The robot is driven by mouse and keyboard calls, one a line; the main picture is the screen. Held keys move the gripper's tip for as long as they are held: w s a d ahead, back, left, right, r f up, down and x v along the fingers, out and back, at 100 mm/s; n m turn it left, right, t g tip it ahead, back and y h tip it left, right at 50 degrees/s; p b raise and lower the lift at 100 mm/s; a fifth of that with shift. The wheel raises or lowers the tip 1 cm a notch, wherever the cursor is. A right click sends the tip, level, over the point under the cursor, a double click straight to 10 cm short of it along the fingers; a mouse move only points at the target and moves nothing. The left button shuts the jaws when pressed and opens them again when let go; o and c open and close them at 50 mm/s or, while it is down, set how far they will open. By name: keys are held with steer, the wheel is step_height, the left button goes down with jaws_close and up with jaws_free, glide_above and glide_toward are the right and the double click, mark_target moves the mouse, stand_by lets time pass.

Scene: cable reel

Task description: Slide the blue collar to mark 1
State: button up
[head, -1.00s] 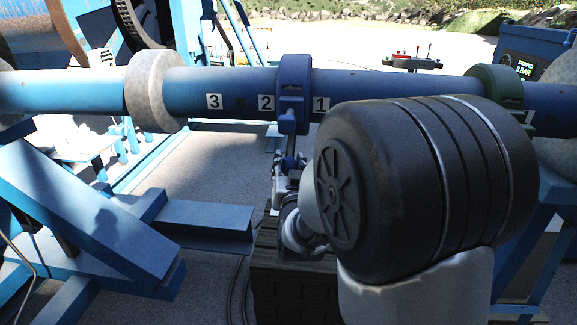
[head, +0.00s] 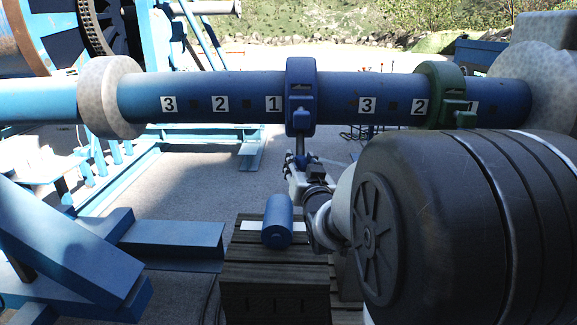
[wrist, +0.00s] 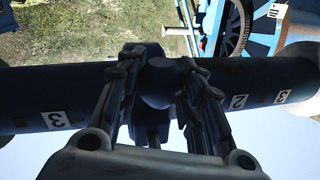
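The blue collar (head: 301,84) is around the dark blue pipe (head: 340,95), directly right of the left-hand label 1 (head: 273,104). Labels 2 (head: 220,103) and 3 (head: 168,103) are farther left. Its handle hangs down to my gripper (head: 300,166), below the pipe. In the wrist view, the fingers of my gripper (wrist: 163,72) are on both sides of the collar's rounded knob (wrist: 165,88) and appear shut on it. There, label 2 (wrist: 238,101) shows to the right; label 1 is not visible. The pipe surface beneath the collar is hidden.
A green collar (head: 444,82) is on the pipe to the right, by a second row of labels. A pale round flange (head: 108,97) is at left. The pipe between the collars is clear.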

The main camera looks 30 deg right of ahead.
steer(key=o, duration=0.5)
steer(key=shift+s+d, duration=0.2)
steer(key=shift+d, duration=0.05)
steer(key=shift+s+a, duration=0.1)
steer(key=v, duration=0.7)
steer(key=shift+s+a, duration=0.1)
steer(key=shift+s, duration=0.05)
